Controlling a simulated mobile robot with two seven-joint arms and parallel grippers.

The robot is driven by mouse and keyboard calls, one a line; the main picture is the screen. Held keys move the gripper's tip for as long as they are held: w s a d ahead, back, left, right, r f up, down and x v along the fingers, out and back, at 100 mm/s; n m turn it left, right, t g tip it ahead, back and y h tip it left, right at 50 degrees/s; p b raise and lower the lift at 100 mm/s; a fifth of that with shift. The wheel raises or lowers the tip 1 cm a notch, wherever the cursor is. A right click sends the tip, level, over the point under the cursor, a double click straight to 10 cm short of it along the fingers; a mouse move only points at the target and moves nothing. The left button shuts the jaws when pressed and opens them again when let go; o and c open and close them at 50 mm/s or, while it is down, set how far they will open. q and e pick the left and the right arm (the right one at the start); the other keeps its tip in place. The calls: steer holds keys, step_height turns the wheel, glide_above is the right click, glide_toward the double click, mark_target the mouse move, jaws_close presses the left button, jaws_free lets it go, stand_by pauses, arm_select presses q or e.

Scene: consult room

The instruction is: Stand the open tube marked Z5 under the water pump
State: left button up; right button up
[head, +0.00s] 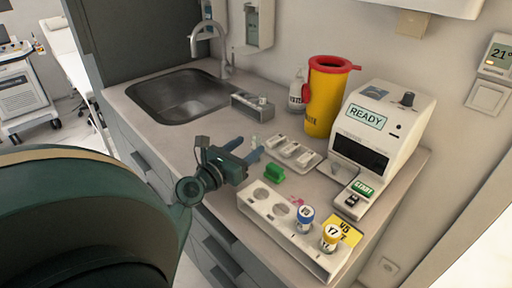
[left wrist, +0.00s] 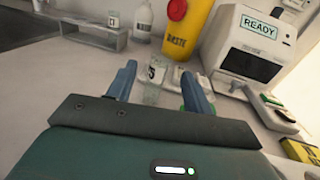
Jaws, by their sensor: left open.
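A clear, uncapped tube (left wrist: 154,73) shows between my left gripper's fingers in the left wrist view. Its label shows a 5; the letter is not clear. In the head view the tube (head: 254,141) is small and partly hidden behind the fingers. My left gripper (head: 246,148) is open around or just short of it, and I cannot tell if it touches. The fingers also frame it in the left wrist view (left wrist: 157,84). A white pump bottle (head: 297,91) stands farther back, label unreadable; it may be the water pump. My right gripper is not in view.
A white rack (head: 262,208) with blue- and yellow-capped vials stands at the front. A green block (head: 275,173), a slotted white tray (head: 293,152), a yellow waste bin (head: 322,100) and a READY machine (head: 385,130) stand nearby. A grey stand (head: 250,108) and the sink (head: 180,97) are behind.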

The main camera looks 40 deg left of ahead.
mark_target(253, 143)
arm_select(q)
steer(key=w, duration=0.3)
steer(key=shift+w+a, duration=0.1)
steer(key=shift+c, duration=0.2)
jaws_close()
